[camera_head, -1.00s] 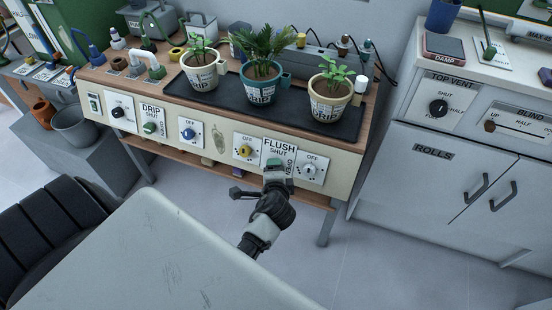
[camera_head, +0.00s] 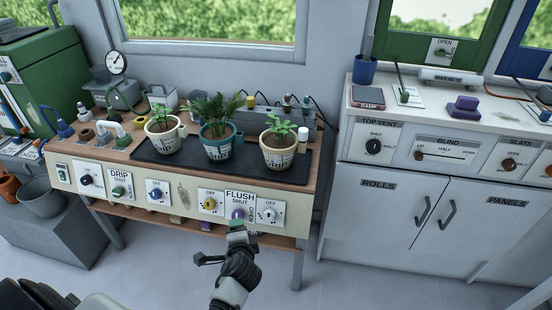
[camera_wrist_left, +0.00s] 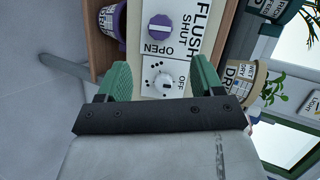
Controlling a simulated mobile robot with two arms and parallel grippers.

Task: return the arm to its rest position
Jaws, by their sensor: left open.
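My left gripper (camera_head: 237,229) is in front of the bench's front panel, just below the FLUSH control. It also shows in the left wrist view (camera_wrist_left: 162,76), with its two green fingers spread apart and nothing between them. The purple FLUSH knob (camera_head: 238,214) shows just above the gripper; in the left wrist view the knob (camera_wrist_left: 158,27) lies beyond the fingers. A white OFF dial (camera_head: 268,213) is to its right and shows between the fingers in the left wrist view (camera_wrist_left: 165,82). My right gripper is not in view.
Three potted plants stand on a black tray (camera_head: 146,151) on the bench. A yellow knob (camera_head: 210,203) and a blue knob (camera_head: 156,194) are left of FLUSH. A white cabinet (camera_head: 390,215) stands at right. Open floor (camera_head: 340,285) lies between.

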